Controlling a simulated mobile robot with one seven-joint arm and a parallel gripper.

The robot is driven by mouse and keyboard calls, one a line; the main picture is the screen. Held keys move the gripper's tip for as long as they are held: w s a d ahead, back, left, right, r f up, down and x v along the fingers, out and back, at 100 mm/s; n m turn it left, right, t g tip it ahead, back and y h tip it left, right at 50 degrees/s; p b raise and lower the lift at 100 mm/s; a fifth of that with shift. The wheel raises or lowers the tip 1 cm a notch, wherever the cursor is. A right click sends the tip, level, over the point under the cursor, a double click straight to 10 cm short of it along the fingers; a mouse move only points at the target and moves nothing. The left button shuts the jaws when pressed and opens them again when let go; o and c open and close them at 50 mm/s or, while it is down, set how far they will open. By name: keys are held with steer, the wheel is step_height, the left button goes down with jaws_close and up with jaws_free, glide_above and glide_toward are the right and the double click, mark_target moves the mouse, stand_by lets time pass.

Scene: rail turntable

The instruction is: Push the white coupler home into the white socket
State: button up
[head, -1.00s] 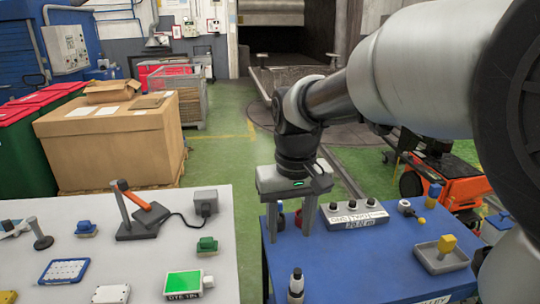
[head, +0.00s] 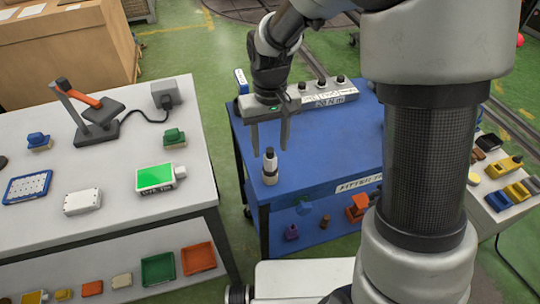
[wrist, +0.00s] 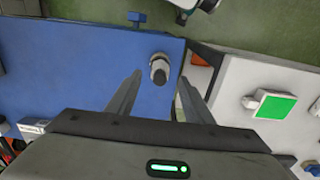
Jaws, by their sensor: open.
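An upright white piece with dark bands and a dark tip (head: 270,167) stands on the blue table. I take it for the white coupler; it also shows in the wrist view (wrist: 159,68). I cannot tell whether the white socket is the pale lower part under it. My gripper (head: 270,146) points down over the blue table, close to this piece. In the wrist view my gripper (wrist: 160,80) is open and empty, and the piece appears between and slightly beyond the fingertips. No contact is visible.
The blue table (head: 335,155) carries a grey box with black knobs (head: 325,92) behind my gripper. A white workbench (head: 115,165) to the left holds a green-screen device (head: 156,177), a corded grey block (head: 166,94) and small parts. A floor gap separates them.

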mark_target(270, 149)
steer(key=shift+f, duration=2.4)
jaws_close()
steer(key=shift+r, duration=0.1)
steer(key=shift+r+p, duration=0.3)
steer(key=shift+r, duration=0.3)
steer(key=shift+r+p, duration=2.2)
steer(key=shift+r, duration=0.85)
steer(key=shift+r+p, duration=1.85)
steer(key=shift+r, duration=0.65)
